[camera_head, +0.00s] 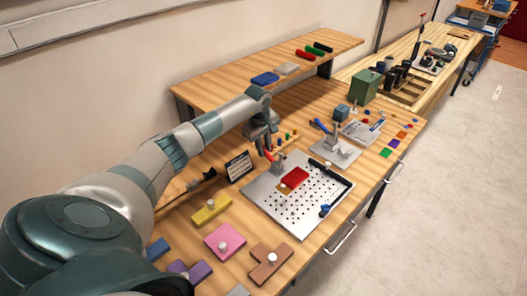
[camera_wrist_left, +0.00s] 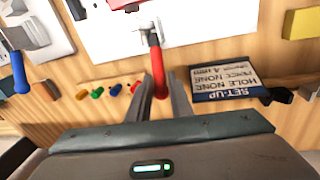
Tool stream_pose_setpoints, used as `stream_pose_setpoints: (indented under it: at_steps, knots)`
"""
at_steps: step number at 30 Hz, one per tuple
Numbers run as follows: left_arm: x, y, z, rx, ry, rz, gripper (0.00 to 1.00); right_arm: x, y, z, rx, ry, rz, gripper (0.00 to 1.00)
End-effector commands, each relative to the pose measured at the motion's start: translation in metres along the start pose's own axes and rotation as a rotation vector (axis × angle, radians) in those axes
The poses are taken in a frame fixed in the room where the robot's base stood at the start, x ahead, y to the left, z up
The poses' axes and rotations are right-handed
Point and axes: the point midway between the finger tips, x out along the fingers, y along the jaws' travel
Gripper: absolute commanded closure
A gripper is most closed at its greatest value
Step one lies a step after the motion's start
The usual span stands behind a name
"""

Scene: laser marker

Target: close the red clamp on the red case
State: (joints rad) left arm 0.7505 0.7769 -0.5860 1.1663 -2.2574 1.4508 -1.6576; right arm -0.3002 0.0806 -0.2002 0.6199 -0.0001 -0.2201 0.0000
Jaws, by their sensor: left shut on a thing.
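The red case (camera_head: 295,177) lies on the perforated metal plate (camera_head: 318,207) on the workbench; its edge shows at the top of the left wrist view (camera_wrist_left: 122,3). The red clamp (camera_head: 278,164) stands at the plate's back left edge, beside the case. Its red handle (camera_wrist_left: 158,72) sits between the fingers of my left gripper (camera_wrist_left: 163,92), which is shut on it. In the head view my left gripper (camera_head: 264,147) hides part of the handle. I cannot tell whether the clamp's tip touches the case. My right gripper is not in view.
A set-up sign (camera_head: 239,167) stands left of the plate, and small coloured pegs (camera_head: 288,136) stand behind it. A blue-handled clamp fixture (camera_head: 334,146) is to the right. Yellow (camera_head: 211,209), pink (camera_head: 225,242) and brown (camera_head: 271,262) blocks lie in front. A raised shelf (camera_head: 210,83) runs behind.

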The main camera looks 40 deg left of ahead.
Motion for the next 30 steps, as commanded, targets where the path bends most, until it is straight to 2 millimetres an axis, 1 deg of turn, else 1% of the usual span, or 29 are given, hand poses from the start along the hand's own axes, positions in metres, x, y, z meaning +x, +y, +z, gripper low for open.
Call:
stream_pose_setpoints:
  at_steps: [1,6,14,24,30]
  knots:
    - [0.002,0.000,-0.001,0.006,0.020,0.001,1.00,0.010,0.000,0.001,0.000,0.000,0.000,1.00]
    - [-0.002,0.001,0.003,0.018,0.087,-0.005,1.00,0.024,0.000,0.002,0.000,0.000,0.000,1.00]
    - [-0.011,0.003,0.012,0.042,0.216,-0.016,1.00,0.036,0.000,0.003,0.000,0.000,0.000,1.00]
    - [-0.020,0.007,0.026,0.080,0.437,-0.034,1.00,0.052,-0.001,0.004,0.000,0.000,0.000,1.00]
    - [-0.023,0.007,0.032,0.093,0.515,-0.042,1.00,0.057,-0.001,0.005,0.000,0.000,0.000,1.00]
